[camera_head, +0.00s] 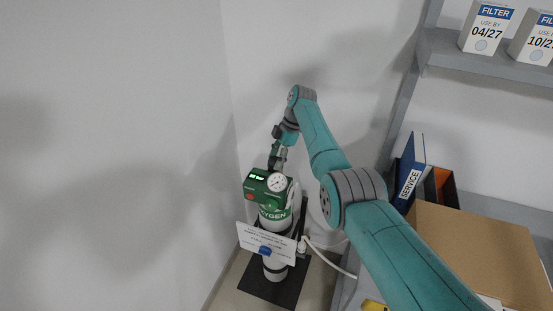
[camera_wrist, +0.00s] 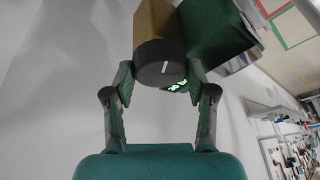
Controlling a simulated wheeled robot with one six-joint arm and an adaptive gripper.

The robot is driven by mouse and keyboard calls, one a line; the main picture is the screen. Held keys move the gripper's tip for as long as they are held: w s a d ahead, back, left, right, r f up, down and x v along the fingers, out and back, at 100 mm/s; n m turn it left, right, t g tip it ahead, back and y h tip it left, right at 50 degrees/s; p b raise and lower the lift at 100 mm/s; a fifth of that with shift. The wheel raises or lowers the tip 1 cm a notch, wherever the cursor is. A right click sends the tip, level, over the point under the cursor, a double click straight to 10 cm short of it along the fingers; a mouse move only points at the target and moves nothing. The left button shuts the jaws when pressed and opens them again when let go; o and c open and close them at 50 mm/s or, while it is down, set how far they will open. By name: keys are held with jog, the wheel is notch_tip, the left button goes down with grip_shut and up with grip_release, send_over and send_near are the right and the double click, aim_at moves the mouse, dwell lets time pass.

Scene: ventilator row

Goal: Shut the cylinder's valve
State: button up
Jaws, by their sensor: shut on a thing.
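The oxygen cylinder (camera_head: 273,238) stands upright in the corner, white with a green "OXYGEN" band. Its green valve head (camera_head: 257,188) carries a lit green display, a red button and a round white gauge (camera_head: 277,182). My gripper (camera_wrist: 160,78) is shut on the knob, one finger on each side. In the head view, my gripper (camera_head: 278,158) comes down onto the valve head and hides the knob.
A white printed card (camera_head: 267,243) hangs on the cylinder's front. A dark base plate (camera_head: 270,283) lies beneath. A pale hose (camera_head: 330,261) runs right. Shelving with a blue "SERVICE" binder (camera_head: 411,176), a cardboard box (camera_head: 480,250) and filter boxes (camera_head: 487,27) stands at right. Bare wall fills the left.

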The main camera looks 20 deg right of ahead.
dwell(0.4)
jog(key=o, duration=1.2)
jog(key=v, duration=1.2)
jog(key=shift+d, duration=0.1)
